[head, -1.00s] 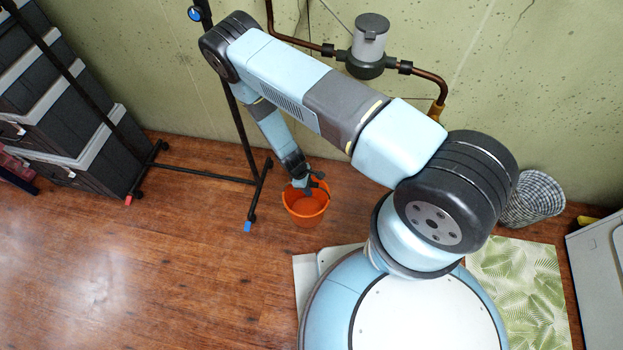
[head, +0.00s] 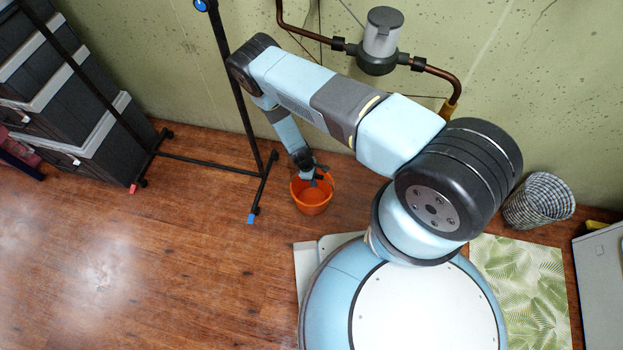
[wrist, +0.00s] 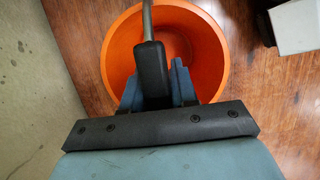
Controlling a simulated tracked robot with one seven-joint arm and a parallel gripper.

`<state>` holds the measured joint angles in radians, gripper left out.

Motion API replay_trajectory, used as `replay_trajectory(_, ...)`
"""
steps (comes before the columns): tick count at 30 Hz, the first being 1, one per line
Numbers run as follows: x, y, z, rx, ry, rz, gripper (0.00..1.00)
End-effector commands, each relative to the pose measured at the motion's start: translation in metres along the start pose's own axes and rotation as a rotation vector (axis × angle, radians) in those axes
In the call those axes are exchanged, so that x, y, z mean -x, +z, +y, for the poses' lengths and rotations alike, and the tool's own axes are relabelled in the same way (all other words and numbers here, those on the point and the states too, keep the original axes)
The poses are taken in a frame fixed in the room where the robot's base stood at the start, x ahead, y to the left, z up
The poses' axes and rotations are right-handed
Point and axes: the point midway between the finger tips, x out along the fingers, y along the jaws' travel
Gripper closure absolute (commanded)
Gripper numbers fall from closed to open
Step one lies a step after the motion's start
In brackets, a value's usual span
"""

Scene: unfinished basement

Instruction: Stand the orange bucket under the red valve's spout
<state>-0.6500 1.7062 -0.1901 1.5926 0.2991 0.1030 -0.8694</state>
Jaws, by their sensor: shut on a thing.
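The orange bucket (head: 312,199) is upright just left of my base, near the wall, and it looks empty. My gripper (head: 318,176) is at the bucket's top, shut on its handle. In the wrist view the bucket (wrist: 216,50) opens below my gripper (wrist: 165,85), and a grey handle bar (wrist: 147,20) runs into the fingers. I cannot tell whether the bucket's bottom touches the floor. The red valve and its spout do not show; my arm covers part of the wall.
Copper pipes (head: 441,72) with a grey meter (head: 381,40) run along the wall. A black rack (head: 241,90) stands left of the bucket, its foot close by. A checked basket (head: 538,201) and leaf-pattern mat (head: 520,285) are at right. Floor at left is clear.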

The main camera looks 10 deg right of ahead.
Motion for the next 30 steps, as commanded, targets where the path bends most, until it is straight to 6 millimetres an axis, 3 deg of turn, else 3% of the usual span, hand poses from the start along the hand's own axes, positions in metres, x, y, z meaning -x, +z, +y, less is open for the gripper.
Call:
replay_trajectory(8,-0.001,0.0,0.001,-0.002,0.0,0.001,1.0)
replay_trajectory(9,-0.001,0.0,0.001,-0.001,0.0,0.001,0.7)
replay_trajectory(16,-0.001,-0.001,0.001,0.0,0.001,0.001,0.48)
replay_trajectory(25,0.001,-0.002,0.0,0.002,0.001,0.001,0.47)
replay_trajectory(30,0.015,-0.003,0.0,0.004,0.003,0.003,0.47)
